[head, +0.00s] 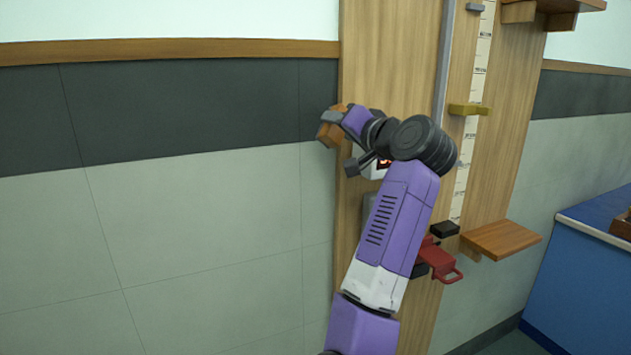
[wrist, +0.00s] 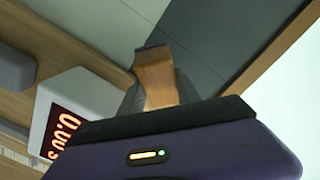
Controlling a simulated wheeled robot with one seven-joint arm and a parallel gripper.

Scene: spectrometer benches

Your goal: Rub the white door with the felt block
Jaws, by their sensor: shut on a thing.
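My gripper (head: 338,121) is at the left edge of a tall wooden panel, shut on a small orange-brown block (head: 328,132). In the wrist view the block (wrist: 156,76) stands out between the dark fingers, with grey wall tiles behind it. Its felt face cannot be made out. I cannot tell whether the block touches the wall or the panel. I see no clear white door in either view. A white box with a red digit display (wrist: 72,115) is mounted on the panel near my gripper; my arm partly hides it in the head view.
The wooden panel (head: 385,50) carries a metal rail, a paper scale, a yellow marker (head: 468,109), a red clamp-like part (head: 440,262) and a small wooden shelf (head: 500,239). A blue bench (head: 580,280) stands at the right. The tiled wall at left is bare.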

